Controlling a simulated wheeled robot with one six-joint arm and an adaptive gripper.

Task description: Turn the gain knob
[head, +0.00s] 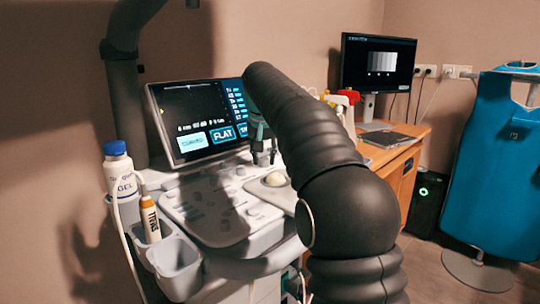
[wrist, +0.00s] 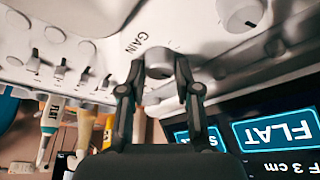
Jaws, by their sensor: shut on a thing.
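The gain knob (wrist: 159,62) is a grey round knob beside the printed word GAIN on the light control panel (wrist: 205,38) in the wrist view. My gripper (wrist: 158,70) has one finger on each side of the knob and is shut on it. A small tick scale shows by the knob; its pointer mark I cannot make out. In the head view my gripper (head: 263,152) is over the far part of the control panel (head: 205,215), just in front of the screen. My arm hides part of the panel, and the knob cannot be made out there.
The ultrasound screen (head: 197,115) stands close behind my gripper. Another knob (wrist: 243,12) and several sliders (wrist: 60,70) flank the gain knob. A gel bottle (head: 121,178) and an orange-capped bottle (head: 150,220) stand at left. A desk monitor (head: 377,65) and blue apron (head: 505,165) are at right.

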